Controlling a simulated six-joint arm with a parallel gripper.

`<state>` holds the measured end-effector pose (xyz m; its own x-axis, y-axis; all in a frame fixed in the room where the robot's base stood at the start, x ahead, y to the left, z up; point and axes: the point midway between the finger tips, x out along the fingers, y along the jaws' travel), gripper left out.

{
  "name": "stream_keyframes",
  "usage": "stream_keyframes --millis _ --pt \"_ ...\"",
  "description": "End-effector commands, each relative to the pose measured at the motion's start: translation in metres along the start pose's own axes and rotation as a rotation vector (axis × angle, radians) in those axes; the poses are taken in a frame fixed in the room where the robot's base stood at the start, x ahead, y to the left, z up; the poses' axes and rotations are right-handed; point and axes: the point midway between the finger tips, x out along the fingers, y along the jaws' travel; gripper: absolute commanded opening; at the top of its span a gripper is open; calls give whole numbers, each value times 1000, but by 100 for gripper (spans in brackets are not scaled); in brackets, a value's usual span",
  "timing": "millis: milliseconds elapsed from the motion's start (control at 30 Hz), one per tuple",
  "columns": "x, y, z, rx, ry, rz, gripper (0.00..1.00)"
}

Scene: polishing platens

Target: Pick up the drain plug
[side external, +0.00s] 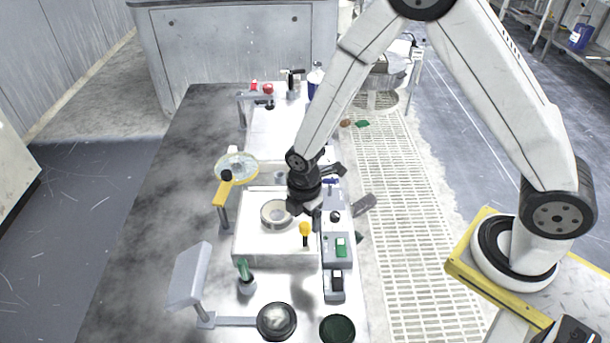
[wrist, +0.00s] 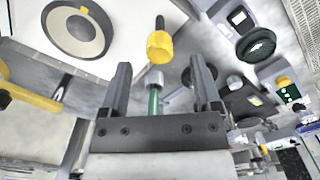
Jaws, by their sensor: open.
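A yellow hexagonal head on a dark stem, which looks like the drain plug (side external: 305,229), stands at the right side of the pale basin (side external: 250,250) in the side view. In the wrist view the drain plug (wrist: 160,45) is just beyond my fingertips, near the middle, with its dark threaded stem pointing up the picture. My gripper (side external: 305,211) is above the basin, close to the plug. In the wrist view my gripper (wrist: 162,78) has its two fingers spread with nothing held between them. The plug's lower end is unclear in the side view.
A round ringed disc (side external: 276,213) sits in the basin left of the plug. A control box with a green button (side external: 341,246) is close on the right. A yellow-armed magnifier (side external: 236,167), a green-handled tool (side external: 244,272) and a grey lamp-like stand (side external: 188,275) stand around.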

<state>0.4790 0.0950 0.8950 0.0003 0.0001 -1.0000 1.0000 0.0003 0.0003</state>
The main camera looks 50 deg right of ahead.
Motion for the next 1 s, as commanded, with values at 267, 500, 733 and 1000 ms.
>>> stream_keyframes --millis 267,500,733,1000 --pt "8 0 0 0 0 -2 81" --pt "31 -1 1 0 -1 -3 81" --pt "49 0 1 0 0 -1 81" --pt "52 0 1 0 0 0 81"
